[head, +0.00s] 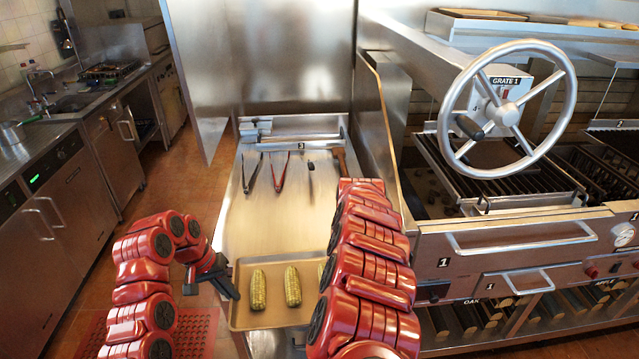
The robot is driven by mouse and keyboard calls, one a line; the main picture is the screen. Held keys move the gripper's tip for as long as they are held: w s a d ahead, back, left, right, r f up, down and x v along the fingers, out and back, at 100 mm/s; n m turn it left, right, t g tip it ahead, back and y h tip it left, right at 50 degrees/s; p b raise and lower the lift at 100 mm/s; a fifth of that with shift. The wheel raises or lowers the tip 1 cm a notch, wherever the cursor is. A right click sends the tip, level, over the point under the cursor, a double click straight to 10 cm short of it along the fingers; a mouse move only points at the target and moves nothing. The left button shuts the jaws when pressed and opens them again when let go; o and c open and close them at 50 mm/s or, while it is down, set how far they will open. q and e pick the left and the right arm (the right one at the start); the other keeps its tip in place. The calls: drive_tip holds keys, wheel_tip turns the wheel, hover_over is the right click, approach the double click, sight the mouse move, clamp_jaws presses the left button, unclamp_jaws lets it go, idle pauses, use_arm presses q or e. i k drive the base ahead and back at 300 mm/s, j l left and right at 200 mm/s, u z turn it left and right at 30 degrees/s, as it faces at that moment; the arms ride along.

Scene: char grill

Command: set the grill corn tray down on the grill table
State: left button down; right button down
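The corn tray (275,292) is a shallow tan metal tray at the front end of the steel grill table (280,225). Corn cobs lie on it: one at the left (258,290), one in the middle (292,287), and part of another at the right. My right arm covers the tray's right side. I cannot tell whether the tray touches the table or is held just above it. My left gripper (229,287) is at the tray's left rim; its finger gap is not clear. My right gripper is hidden behind my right arm.
Tongs with dark handles (252,174), red tongs (281,172) and another small tool (310,167) lie toward the table's far end. The middle of the table is clear. A grill with a large handwheel (508,108) stands right; a counter (60,125) runs along the left.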

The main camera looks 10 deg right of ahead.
sight(298, 222)
drive_tip(key=i+z, duration=0.1)
drive_tip(key=i, duration=0.9)
